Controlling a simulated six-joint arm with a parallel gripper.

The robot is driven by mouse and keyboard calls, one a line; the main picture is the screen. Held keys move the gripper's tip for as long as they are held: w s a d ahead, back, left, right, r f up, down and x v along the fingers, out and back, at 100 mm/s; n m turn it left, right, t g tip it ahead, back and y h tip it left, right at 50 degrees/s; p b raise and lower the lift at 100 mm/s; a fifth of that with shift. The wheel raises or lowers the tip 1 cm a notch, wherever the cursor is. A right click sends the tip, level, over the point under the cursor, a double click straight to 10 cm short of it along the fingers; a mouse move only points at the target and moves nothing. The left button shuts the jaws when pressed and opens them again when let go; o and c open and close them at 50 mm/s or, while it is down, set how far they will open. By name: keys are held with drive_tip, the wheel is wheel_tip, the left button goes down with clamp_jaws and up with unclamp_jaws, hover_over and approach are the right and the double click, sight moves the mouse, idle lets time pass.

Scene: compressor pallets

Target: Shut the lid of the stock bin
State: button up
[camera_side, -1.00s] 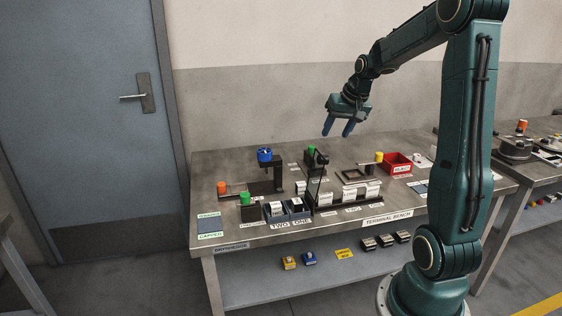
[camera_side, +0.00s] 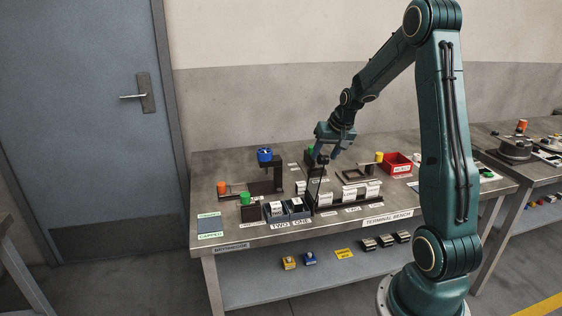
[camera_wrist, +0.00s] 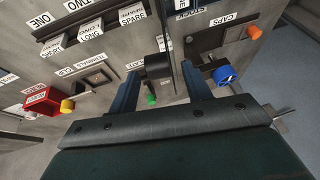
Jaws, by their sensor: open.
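The stock bin's lid (camera_side: 314,186) stands upright as a dark-framed panel near the middle of the bench in the side view. In the wrist view the lid (camera_wrist: 168,40) is seen nearly edge-on, with a dark round knob (camera_wrist: 157,66) at its edge. My gripper (camera_side: 328,154) is open, pointing down at the top of the lid. In the wrist view its two fingers stand either side of the knob, with gaps; I cannot tell whether they are level with it. The bin's body is mostly hidden; a STOCK label (camera_wrist: 186,5) shows at the top edge.
A rack of labelled terminals (camera_side: 350,195) stands right of the lid. A red bin (camera_side: 398,163) and a yellow cylinder (camera_side: 379,157) lie farther right. A green button (camera_wrist: 152,99) shows beyond the knob. The bench's front left is clearer.

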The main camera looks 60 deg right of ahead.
clamp_jaws()
drive_tip(key=shift+w+a+r, duration=0.1)
drive_tip(key=shift+w+a, duration=0.05)
drive_tip(key=shift+a, duration=0.05)
idle(1.0)
